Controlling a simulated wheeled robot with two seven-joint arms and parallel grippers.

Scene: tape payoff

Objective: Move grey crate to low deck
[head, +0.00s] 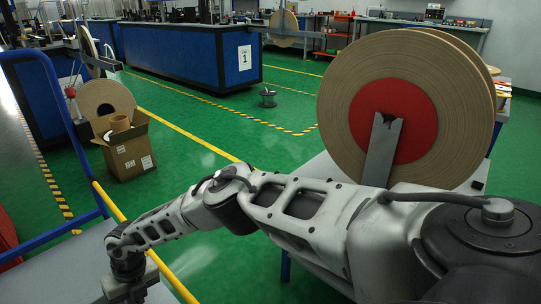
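I cannot make out a grey crate in the head view. A flat grey deck (55,272) of a cart with blue rails shows at the bottom left; I cannot tell whether it is the low deck. My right arm reaches in from the right across the front, and its gripper (133,292) points down over the grey deck at the bottom edge. Its fingertips are cut off by the frame, so its opening and anything in it are hidden. My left gripper is not in view.
A big tape reel (345,95) with a red hub stands at the right on a light-topped stand. An open cardboard box (127,155) sits on the green floor at the left. A yellow rail (110,201) borders the grey deck. The middle floor (215,125) is mostly clear.

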